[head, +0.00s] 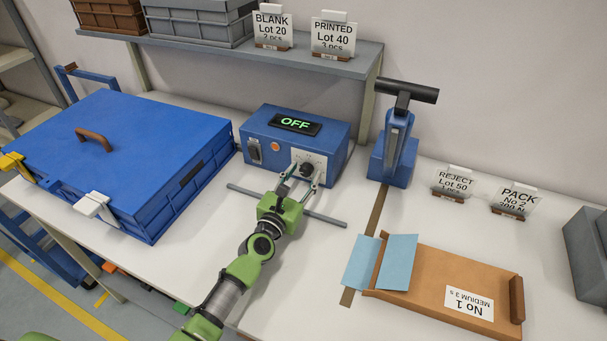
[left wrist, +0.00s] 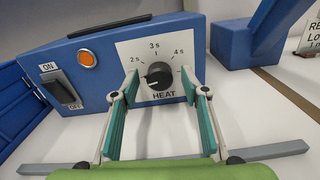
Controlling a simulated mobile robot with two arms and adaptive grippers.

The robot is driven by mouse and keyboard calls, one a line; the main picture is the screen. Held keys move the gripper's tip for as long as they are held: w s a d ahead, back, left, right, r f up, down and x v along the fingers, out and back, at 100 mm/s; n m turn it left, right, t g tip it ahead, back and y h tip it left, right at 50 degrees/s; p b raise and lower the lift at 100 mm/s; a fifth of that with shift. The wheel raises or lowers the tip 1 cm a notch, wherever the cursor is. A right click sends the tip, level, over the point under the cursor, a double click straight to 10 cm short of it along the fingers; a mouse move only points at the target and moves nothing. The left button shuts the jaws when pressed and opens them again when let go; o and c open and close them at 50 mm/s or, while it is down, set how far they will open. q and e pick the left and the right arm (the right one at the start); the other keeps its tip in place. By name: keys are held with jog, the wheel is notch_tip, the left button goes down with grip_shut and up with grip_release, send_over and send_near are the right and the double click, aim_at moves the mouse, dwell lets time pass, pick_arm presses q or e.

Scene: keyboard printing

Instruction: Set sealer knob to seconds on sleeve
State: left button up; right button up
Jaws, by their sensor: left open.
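The blue sealer box (head: 262,133) stands on the table, its display (head: 295,124) reading OFF. My left gripper (head: 302,180) is open in front of the dial. In the left wrist view its fingers (left wrist: 160,92) stand on either side of the knob, apparently without touching it. The brown sleeve (head: 440,275) lies at right; its upside-down label (head: 469,303) reads No 1, MEDIUM 3 s. My right gripper is out of view.
An ON/OFF rocker switch (left wrist: 61,88) and orange lamp (left wrist: 88,60) are left of the dial. A grey bar (head: 325,216) crosses below the gripper. A blue lidded case (head: 130,150) is left, a blue press (head: 392,150) right. Signs stand behind.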

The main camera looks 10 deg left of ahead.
pick_arm(q)
jog(key=shift+w, duration=0.3)
jog(key=c, duration=1.1)
